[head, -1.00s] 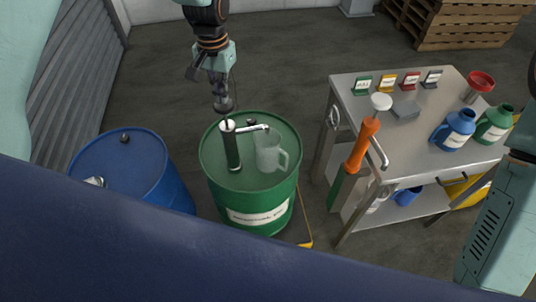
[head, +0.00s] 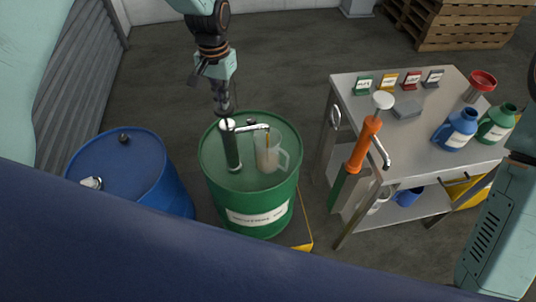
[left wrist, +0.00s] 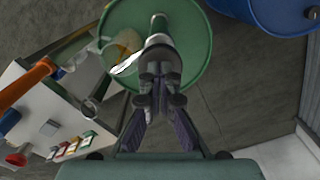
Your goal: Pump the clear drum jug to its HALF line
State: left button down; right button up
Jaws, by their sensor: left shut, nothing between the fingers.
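The clear drum jug (head: 270,157) stands on the green drum's lid (head: 213,157), under the spout (head: 250,127) of the drum's hand pump (head: 231,148). A thin amber stream and a tan tint show inside it; its HALF line is too small to make out. The jug also shows in the left wrist view (left wrist: 124,44), with an amber tint. My left gripper (head: 222,110) is shut and empty, pointing down at the top of the pump, its tips at or just above the pump head. Whether they touch I cannot tell. My right gripper is out of view.
A blue drum (head: 118,165) stands to the left. At right a steel table (head: 405,135) holds coloured label cards, blue and green jugs (head: 455,130) and a red funnel (head: 481,84). The floor behind the drums is clear.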

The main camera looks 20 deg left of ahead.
pick_arm(q)
jog(key=shift+f+b, duration=0.95)
jog(key=shift+f, duration=1.1)
jog(key=shift+r, duration=0.1)
notch_tip(320, 180, up, 8)
jog(key=p, duration=0.6)
jog(key=shift+p, duration=0.35)
jog(key=shift+f, duration=0.3)
jog(key=shift+f+b, duration=0.55)
jog(key=shift+f, duration=0.15)
